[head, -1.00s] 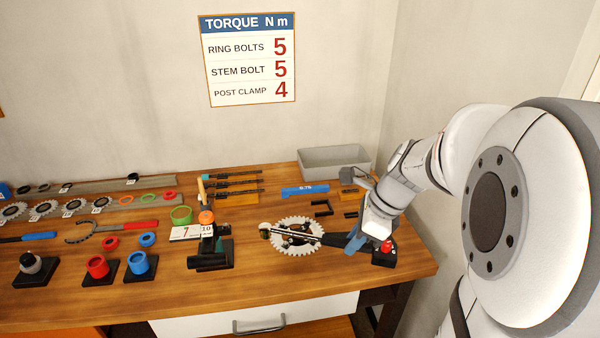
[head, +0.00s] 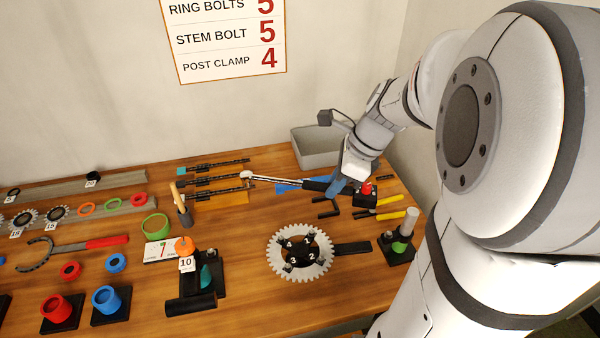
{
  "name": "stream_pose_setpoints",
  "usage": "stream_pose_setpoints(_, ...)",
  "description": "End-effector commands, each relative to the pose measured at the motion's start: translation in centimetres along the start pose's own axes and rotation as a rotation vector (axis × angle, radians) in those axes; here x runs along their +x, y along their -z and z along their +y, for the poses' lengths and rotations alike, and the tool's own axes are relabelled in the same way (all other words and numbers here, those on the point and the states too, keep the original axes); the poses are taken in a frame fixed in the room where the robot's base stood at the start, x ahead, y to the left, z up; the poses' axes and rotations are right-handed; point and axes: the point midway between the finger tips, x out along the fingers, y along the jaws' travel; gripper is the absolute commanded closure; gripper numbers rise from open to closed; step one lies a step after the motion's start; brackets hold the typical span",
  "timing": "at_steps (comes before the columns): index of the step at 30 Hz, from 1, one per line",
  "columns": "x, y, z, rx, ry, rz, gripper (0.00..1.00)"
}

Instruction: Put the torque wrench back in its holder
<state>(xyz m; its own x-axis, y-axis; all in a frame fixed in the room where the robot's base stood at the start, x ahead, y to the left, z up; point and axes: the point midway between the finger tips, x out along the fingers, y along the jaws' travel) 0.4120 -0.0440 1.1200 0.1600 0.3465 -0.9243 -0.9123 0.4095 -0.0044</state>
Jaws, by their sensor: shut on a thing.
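My gripper (head: 338,187), with blue fingers, is shut on the dark handle of the torque wrench (head: 280,180). The wrench's bright shaft points left, and its head is near the black rods at the back of the bench. The wrench appears raised above the blue chain gauge (head: 290,187), which it partly covers. I cannot tell for certain which thing is the wrench's holder. A toothed chainring (head: 277,262) with numbered bolts lies in front, apart from the wrench.
A grey bin (head: 312,152) stands behind my gripper. A black block with a red knob (head: 366,189) and yellow-handled tools (head: 388,215) are to its right. Black rods (head: 215,181) lie at back left.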

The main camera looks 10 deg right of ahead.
Motion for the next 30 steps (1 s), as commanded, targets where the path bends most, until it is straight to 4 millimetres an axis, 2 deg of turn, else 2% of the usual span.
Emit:
stream_pose_setpoints(8, 0.5, -0.1, -0.5, -0.019, -0.008, 0.000, 1.00)
stream_pose_setpoints(11, 1.8, -0.7, -1.6, -0.071, -0.031, 0.002, 1.00)
stream_pose_setpoints(21, 8.5, -3.9, -6.0, -0.328, -0.136, 0.002, 1.00)
stream_pose_setpoints(25, 10.0, -4.6, -6.8, -0.381, -0.156, 0.001, 1.00)
stream_pose_setpoints(30, 10.8, -4.8, -7.1, -0.403, -0.163, 0.001, 1.00)
